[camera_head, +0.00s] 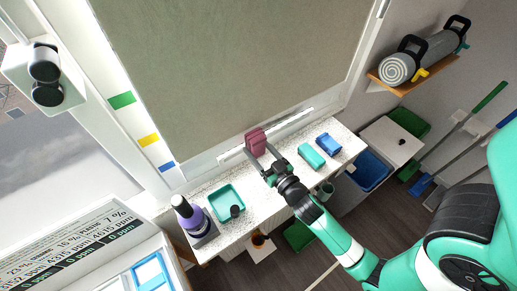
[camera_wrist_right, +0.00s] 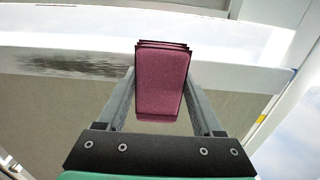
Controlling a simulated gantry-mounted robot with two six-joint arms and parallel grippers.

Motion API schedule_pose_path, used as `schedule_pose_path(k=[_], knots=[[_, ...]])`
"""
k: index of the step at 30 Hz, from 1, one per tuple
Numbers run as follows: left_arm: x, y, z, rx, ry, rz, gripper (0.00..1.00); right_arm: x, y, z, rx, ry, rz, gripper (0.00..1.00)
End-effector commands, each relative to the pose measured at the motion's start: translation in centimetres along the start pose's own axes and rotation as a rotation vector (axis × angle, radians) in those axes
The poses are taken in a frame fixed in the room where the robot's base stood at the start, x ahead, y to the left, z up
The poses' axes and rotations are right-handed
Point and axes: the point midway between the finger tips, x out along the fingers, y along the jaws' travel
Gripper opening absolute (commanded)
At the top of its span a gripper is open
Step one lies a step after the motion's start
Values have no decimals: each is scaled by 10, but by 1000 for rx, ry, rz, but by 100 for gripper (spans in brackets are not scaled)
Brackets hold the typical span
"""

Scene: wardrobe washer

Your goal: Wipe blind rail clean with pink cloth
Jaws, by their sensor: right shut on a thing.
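The pink cloth (camera_head: 255,141) is a folded, dark pink pad. My right gripper (camera_head: 262,157) is shut on it, with a finger on each side, and holds it at the lower edge of the window blind (camera_head: 230,65). The cloth (camera_wrist_right: 162,82) also shows in the right wrist view between the fingers. The white blind rail (camera_wrist_right: 232,73) runs behind it there, with a dark smudge (camera_wrist_right: 70,65) to the left of the cloth. I cannot tell whether the cloth touches the rail. The rail (camera_head: 290,122) partly shows in the head view, crossed by the cloth. My left gripper is out of view.
The speckled sill (camera_head: 263,192) below carries a teal tray (camera_head: 227,203), a purple bottle (camera_head: 187,213), a teal block (camera_head: 311,156) and a blue block (camera_head: 328,144). A wooden shelf (camera_head: 394,84) with a rolled mat (camera_head: 425,54) is at the upper right.

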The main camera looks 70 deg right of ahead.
Motion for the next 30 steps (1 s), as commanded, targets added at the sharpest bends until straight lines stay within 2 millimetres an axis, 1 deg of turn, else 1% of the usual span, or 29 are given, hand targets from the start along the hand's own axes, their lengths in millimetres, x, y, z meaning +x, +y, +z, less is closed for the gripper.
schedule_pose_path(k=[30], knots=[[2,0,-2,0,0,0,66,19,0,0,1,0,0,6]])
